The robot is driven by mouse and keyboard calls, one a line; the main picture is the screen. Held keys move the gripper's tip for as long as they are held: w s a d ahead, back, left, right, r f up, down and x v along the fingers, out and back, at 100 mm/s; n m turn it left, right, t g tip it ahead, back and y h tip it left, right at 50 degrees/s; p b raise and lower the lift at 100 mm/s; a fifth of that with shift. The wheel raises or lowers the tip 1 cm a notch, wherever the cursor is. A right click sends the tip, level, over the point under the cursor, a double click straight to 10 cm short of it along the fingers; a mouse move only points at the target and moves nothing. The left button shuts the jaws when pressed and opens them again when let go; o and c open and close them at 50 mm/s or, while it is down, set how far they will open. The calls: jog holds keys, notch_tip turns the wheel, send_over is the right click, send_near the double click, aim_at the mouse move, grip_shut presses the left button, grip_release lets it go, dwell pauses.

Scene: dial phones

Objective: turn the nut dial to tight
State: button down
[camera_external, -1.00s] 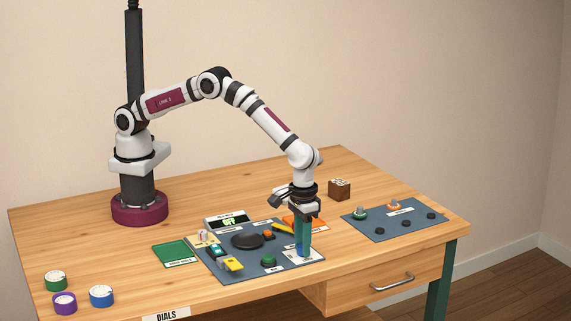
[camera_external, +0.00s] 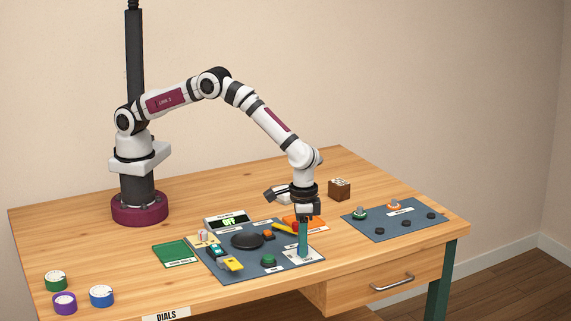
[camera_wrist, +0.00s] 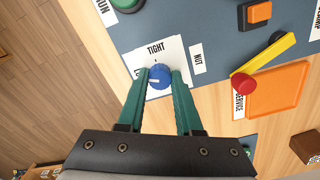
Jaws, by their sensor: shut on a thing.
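The nut dial (camera_wrist: 159,76) is a blue round knob on a white plate (camera_wrist: 178,55) in the wrist view. A white mark on the knob points toward the left. The word TIGHT is printed above the knob, and another word at the left is mostly hidden by a finger. A NUT label (camera_wrist: 197,59) lies to the right of the plate. My gripper (camera_wrist: 160,78) has its two teal fingers closed on opposite sides of the knob. In the external view my gripper (camera_external: 302,253) points straight down at the plate, and its fingers largely hide the knob.
A yellow lever with a red ball (camera_wrist: 243,83) and an orange tray (camera_wrist: 280,90) are right of the dial. A green button (camera_external: 268,260) and a black disc (camera_external: 247,240) share the panel. A wooden block (camera_external: 339,189) stands behind.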

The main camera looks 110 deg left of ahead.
jog(key=m, duration=0.5)
jog(key=shift+m, duration=0.3)
jog(key=m, duration=0.5)
jog(key=shift+m, duration=0.4)
jog(key=shift+r, duration=0.1)
jog(key=c, duration=0.6)
grip_release()
notch_tip(320, 180, up, 16)
jog(key=shift+f, duration=0.15)
